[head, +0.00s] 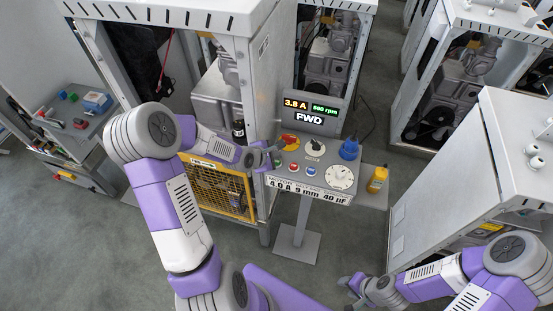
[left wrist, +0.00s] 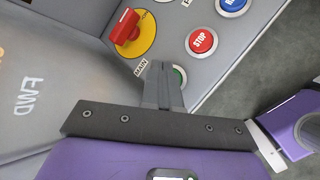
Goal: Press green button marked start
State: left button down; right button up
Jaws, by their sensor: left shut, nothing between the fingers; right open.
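The green button (left wrist: 179,75) shows in the left wrist view just right of my left fingertips, partly hidden behind them; its label is hidden. My left gripper (left wrist: 161,68) is shut and empty, with its tips over the near edge of the button. I cannot tell whether they touch it. In the head view the left gripper (head: 276,148) is at the left side of the grey control panel (head: 335,198). The red STOP button (left wrist: 201,41) is beside the green one. My right gripper (head: 352,288) is open and empty, low in front, away from the panel.
A red MAIN switch on a yellow disc (left wrist: 144,38) and a blue button (left wrist: 232,5) are close by. The display (head: 310,112) reads 3.8 A, 680 rpm, FWD. A yellow bottle (head: 377,180) stands right of the panel. A yellow mesh guard (head: 215,190) is at its left.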

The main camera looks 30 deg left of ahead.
pick_arm(q)
notch_tip(320, 180, up, 5)
jog(key=p, duration=0.5)
dwell(0.5)
dwell(0.4)
jog(key=s+d+f+m+g+h, duration=0.2)
jog(key=s+d+f+m+g, duration=0.6)
jog(key=s+d+f+m, duration=1.1)
notch_tip(320, 180, down, 16)
jog(key=s+d+m+b, duration=0.1)
jog(key=s+m+b, duration=0.1)
jog(key=b, duration=1.4)
jog(key=shift+s+m+b, duration=0.15)
jog(key=shift+m+b, duration=0.25)
jog(key=shift+m, duration=0.2)
